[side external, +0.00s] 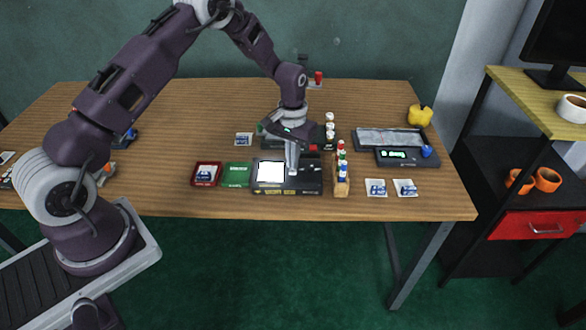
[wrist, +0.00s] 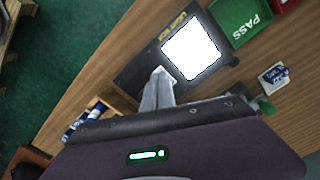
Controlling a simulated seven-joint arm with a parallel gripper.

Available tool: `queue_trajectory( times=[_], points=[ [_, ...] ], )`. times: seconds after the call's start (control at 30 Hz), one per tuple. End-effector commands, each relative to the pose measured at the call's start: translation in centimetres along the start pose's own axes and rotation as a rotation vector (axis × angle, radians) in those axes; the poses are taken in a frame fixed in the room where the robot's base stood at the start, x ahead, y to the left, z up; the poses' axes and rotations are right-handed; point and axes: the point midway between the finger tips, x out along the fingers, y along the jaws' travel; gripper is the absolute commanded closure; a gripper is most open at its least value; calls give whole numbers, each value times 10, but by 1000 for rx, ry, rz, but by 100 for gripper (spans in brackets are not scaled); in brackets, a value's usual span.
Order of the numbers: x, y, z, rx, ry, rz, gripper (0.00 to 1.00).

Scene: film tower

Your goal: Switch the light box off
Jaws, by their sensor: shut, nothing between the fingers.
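The light box (side external: 262,187) is a black, flat unit near the table's front edge. Its square panel (side external: 271,172) glows bright white, and the glow also shows in the wrist view (wrist: 190,47). My gripper (side external: 292,174) points down over the dark right part of the box, to the right of the lit panel. In the wrist view its shut fingertips (wrist: 160,72) are at or just above the box's dark surface. I cannot tell whether they touch it. Any switch under the fingertips is hidden.
A green tray marked PASS (side external: 236,175) and a red tray (side external: 206,174) stand left of the box. A wooden rack of small bottles (side external: 342,172) stands close on its right. White cards (side external: 376,188) lie farther right.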

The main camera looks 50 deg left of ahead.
Motion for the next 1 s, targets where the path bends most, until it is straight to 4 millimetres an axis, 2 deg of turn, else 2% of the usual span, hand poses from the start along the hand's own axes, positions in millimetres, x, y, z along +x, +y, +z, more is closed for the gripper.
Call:
queue_trajectory(
  times=[1.0],
  points=[
    [14,0,0,0,0,0,100]
  ],
)
